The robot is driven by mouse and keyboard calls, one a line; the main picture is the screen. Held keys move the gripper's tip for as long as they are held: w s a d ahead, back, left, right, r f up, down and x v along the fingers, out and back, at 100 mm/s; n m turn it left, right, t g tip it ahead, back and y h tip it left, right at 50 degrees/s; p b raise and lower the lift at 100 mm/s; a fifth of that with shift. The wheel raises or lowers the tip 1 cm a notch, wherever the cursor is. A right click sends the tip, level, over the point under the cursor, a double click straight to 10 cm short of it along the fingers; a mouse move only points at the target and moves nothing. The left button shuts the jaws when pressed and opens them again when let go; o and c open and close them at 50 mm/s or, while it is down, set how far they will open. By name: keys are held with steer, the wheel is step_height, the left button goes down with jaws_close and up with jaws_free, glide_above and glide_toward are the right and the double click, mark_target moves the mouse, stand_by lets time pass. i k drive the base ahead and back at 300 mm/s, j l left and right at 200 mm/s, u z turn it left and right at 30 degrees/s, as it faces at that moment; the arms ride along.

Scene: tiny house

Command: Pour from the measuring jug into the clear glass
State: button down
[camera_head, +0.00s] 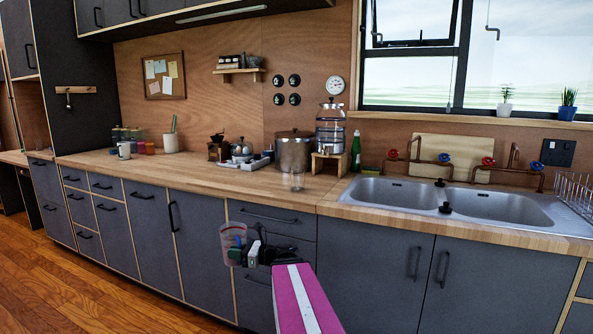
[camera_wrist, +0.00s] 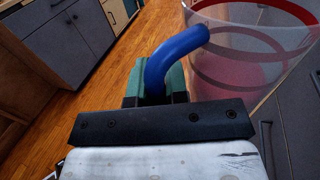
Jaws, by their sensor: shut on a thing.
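The measuring jug (camera_head: 232,237) is see-through with red markings and a blue handle. My gripper (camera_head: 241,254) is shut on that handle and holds the jug in the air in front of the drawers, below worktop height in the picture. The jug looks about upright. In the wrist view the jug (camera_wrist: 258,62) fills the upper right, and its blue handle rises from between my teal fingers (camera_wrist: 157,88). Something pinkish shows low in the jug. The clear glass (camera_head: 297,181) stands upright on the worktop near its front edge, up and right of the jug.
A large metal pot (camera_head: 293,154) stands just behind the glass. A water dispenser (camera_head: 330,130) on a wooden stand (camera_head: 329,163) is to its right, then the double sink (camera_head: 395,193). A grinder (camera_head: 217,150) and kettle (camera_head: 241,150) are left. The worktop (camera_head: 190,170) front-left is clear.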

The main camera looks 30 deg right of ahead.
mark_target(298, 173)
steer(key=k+j, duration=0.1)
steer(key=j, duration=1.45)
